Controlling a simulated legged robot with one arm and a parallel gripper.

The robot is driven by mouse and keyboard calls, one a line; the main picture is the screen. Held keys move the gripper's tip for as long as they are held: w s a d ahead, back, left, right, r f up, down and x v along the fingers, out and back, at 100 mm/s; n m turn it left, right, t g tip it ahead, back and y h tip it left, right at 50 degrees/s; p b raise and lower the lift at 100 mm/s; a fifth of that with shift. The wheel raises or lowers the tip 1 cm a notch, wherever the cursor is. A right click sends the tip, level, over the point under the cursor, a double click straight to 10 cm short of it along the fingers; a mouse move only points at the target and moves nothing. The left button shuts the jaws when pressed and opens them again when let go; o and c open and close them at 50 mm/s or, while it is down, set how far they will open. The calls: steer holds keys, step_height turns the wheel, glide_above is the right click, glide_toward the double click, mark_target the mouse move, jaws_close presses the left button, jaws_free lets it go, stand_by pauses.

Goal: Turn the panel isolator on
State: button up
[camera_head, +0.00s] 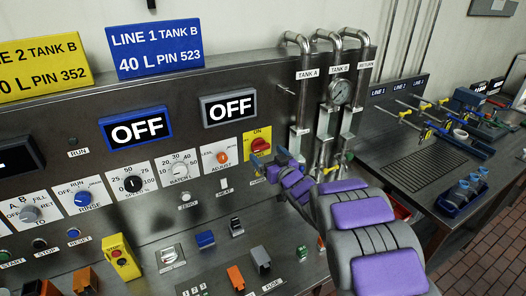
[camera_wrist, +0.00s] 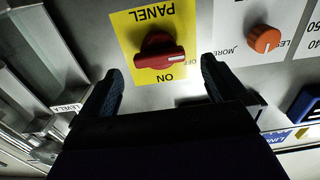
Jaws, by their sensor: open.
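The panel isolator is a red rotary handle (camera_head: 260,144) on a yellow plate (camera_head: 249,153) marked ON, at the right end of the sloped panel. The wrist view is upside down. There the red handle (camera_wrist: 158,51) lies roughly crosswise, with a white mark towards its right end. The word ON stands below it on the yellow plate (camera_wrist: 127,25). My gripper (camera_head: 268,163) is open in front of the plate, partly covering its lower part. In the wrist view my gripper (camera_wrist: 160,72) has one finger on each side of the handle, apart from it and empty.
An orange ADJUST knob (camera_head: 222,157) is left of the isolator; it also shows in the wrist view (camera_wrist: 264,39). Two displays read OFF: one blue-framed (camera_head: 136,129), one grey-framed (camera_head: 230,107). Pipes with a gauge (camera_head: 340,92) stand right of the isolator. Switches crowd the lower panel.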

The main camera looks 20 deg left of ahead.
mark_target(262, 148)
steer(key=shift+x, duration=2.05)
steer(key=shift+c, duration=0.4)
steer(key=c, duration=1)
steer(key=shift+r, duration=0.1)
